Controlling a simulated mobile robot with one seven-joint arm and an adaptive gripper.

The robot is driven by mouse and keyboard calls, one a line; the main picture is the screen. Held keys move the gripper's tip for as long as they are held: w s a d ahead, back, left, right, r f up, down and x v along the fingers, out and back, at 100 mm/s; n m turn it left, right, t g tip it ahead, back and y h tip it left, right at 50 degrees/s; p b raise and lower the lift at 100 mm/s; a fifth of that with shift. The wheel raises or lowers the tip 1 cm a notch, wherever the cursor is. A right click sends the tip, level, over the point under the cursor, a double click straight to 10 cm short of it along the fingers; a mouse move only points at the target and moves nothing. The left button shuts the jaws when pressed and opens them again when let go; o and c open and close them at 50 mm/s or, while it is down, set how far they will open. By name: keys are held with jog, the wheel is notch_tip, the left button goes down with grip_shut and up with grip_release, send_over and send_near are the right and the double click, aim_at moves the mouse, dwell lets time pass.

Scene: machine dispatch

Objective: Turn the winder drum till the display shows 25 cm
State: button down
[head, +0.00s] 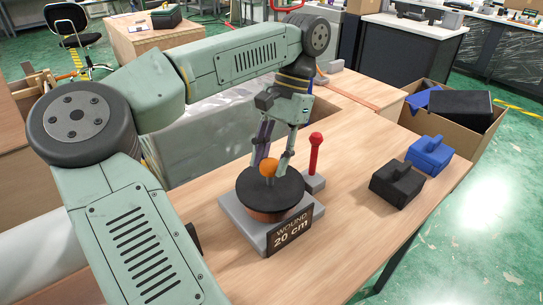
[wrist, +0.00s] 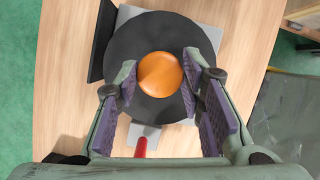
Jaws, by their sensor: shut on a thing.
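The winder drum (head: 262,190) is a black-topped disc with a reddish-brown side on a grey base (head: 240,222). An orange round knob (head: 268,168) stands on its top, and it also shows in the wrist view (wrist: 160,73). My gripper (head: 270,160) points down over the drum and is shut on the orange knob, one finger on each side in the wrist view (wrist: 159,82). The display (head: 290,233) at the base's front reads "WOUND 20 cm". The fingers hide part of the drum top in the wrist view.
A red-handled lever (head: 315,152) stands on a grey block just right of the drum. A black block (head: 396,183) and a blue block (head: 429,154) lie further right on the wooden table (head: 350,240). A cardboard box (head: 470,142) holding black and blue items stands beyond the table's right edge.

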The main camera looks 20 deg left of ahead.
jog(key=shift+m, duration=0.3)
jog(key=c, duration=1.1)
grip_release()
